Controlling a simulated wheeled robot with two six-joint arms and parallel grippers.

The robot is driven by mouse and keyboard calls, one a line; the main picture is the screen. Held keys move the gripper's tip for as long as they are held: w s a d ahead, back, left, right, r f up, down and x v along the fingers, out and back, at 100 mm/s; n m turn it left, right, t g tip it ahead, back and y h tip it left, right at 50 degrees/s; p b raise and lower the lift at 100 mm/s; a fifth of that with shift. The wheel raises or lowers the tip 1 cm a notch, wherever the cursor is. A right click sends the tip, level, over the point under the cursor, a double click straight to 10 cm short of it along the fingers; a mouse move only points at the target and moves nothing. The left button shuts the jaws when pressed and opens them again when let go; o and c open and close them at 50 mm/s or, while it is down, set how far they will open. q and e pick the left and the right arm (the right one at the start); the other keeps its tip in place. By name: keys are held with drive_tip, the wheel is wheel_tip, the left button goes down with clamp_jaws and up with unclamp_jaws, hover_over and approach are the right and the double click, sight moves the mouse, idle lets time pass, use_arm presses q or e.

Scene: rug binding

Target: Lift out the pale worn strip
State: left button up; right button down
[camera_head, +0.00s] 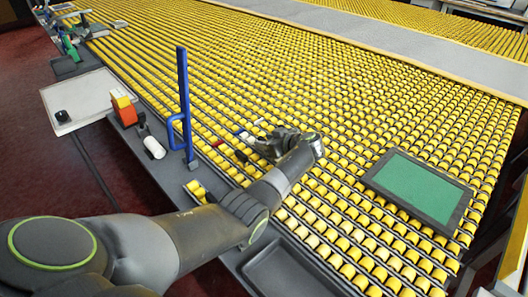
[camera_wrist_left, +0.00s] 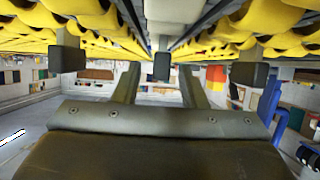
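In the left wrist view a pale, whitish piece (camera_wrist_left: 172,10) shows at the top among the yellow rollers, between the two fingers in the picture; it looks like the pale worn strip. In the head view my left gripper (camera_head: 268,148) is low over the roller bed (camera_head: 330,90), and its body hides the rollers under it. In the left wrist view its two dark finger pads (camera_wrist_left: 158,64) stand wide apart, with nothing seen gripped. I cannot tell whether they touch the rollers. My right gripper is not in view.
A blue post (camera_head: 184,100) stands at the bed's near edge, left of my left arm. An orange device (camera_head: 124,111) and a white roll (camera_head: 154,147) sit beside it. A green-topped panel (camera_head: 418,188) lies on the rollers to the right. A dark tray (camera_head: 285,270) is in front.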

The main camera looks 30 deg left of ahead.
use_arm(q)
clamp_jaws()
drive_tip(key=shift+r, duration=0.1)
